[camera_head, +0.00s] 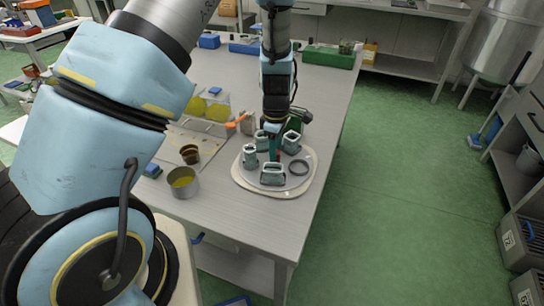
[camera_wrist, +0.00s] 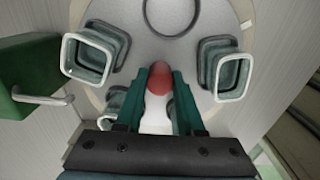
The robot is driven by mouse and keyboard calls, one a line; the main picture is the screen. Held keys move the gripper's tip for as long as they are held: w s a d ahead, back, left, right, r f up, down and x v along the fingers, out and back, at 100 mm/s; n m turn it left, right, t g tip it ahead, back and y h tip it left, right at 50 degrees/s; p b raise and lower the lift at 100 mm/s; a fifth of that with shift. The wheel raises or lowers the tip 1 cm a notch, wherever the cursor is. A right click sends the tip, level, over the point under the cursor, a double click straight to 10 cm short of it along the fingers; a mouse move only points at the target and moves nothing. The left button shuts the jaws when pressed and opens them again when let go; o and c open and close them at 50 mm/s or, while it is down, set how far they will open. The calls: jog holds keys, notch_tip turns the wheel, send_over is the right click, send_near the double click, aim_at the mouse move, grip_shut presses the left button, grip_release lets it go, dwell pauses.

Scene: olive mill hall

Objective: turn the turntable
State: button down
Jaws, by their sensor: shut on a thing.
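The turntable (camera_head: 262,163) is a round grey disc on a pale base near the table's front right edge; its disc also shows in the wrist view (camera_wrist: 178,50). Several square grey-green cups (camera_head: 273,176) and a dark ring (camera_head: 299,167) are on it. In the wrist view, two cups (camera_wrist: 86,57) (camera_wrist: 230,77) stand left and right, and the ring (camera_wrist: 172,15) is at the top. My gripper (camera_head: 275,153) points down over the disc. In the wrist view its green fingers (camera_wrist: 164,76) are shut on a red knob (camera_wrist: 159,79). The knob's lower part is hidden.
A metal pot of yellow liquid (camera_head: 183,182) and a brown cup (camera_head: 190,154) stand left of the turntable. A green box (camera_wrist: 30,92) is close by at the left in the wrist view.

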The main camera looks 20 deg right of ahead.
jog(key=shift+n+p, duration=1)
jog(key=shift+n, duration=1)
jog(key=c, duration=0.7)
grip_release()
notch_tip(320, 180, up, 8)
jog(key=p, duration=0.6)
jog(key=shift+r+p, duration=0.1)
jog(key=shift+p, duration=0.25)
